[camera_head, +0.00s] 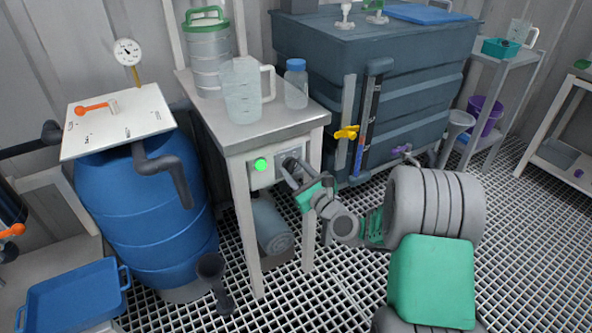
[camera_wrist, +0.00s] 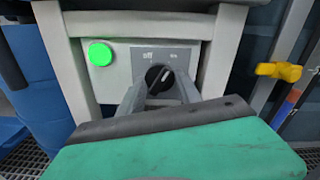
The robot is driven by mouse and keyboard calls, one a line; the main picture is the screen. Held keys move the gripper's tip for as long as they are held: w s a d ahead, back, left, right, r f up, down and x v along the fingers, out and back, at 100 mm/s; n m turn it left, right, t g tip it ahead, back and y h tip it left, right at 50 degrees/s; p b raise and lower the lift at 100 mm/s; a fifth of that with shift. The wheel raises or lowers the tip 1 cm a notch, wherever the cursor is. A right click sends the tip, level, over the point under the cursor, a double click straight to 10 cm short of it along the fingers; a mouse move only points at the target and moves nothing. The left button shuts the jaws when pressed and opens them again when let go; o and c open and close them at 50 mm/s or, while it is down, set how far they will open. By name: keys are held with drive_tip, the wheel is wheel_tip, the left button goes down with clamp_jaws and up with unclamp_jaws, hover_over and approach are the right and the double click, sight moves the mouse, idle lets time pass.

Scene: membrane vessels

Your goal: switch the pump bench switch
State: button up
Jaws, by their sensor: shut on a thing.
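The pump bench switch (camera_wrist: 158,77) is a black rotary knob on a grey plate with "off" and "on" marked above it. Its white pointer leans to the right, toward the "on" side. A green light (camera_wrist: 100,54) glows to its left on the white panel, and it shows in the head view (camera_head: 261,165) too. My gripper (camera_wrist: 160,97) is shut on the knob, one finger on each side. In the head view my gripper (camera_head: 290,166) reaches the panel under the bench top, and its fingers partly hide the switch.
The metal bench (camera_head: 262,122) carries a clear jug (camera_head: 243,92), a blue-capped bottle (camera_head: 296,84) and a green-lidded container (camera_head: 207,55). A blue barrel (camera_head: 150,220) stands close on the left. A dark tank (camera_head: 420,70) with a yellow valve handle (camera_head: 346,132) stands at right.

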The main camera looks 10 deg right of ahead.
drive_tip(key=shift+d, duration=0.1)
clamp_jaws()
drive_tip(key=shift+n, duration=0.3)
drive_tip(key=n, duration=0.5)
drive_tip(key=shift+b, duration=0.3)
drive_tip(key=n+b, duration=0.1)
drive_tip(key=n, duration=0.5)
drive_tip(key=shift+b, duration=0.35)
drive_tip(key=shift+n, duration=0.3)
drive_tip(key=o, duration=0.9)
unclamp_jaws()
drive_tip(key=shift+c, duration=0.2)
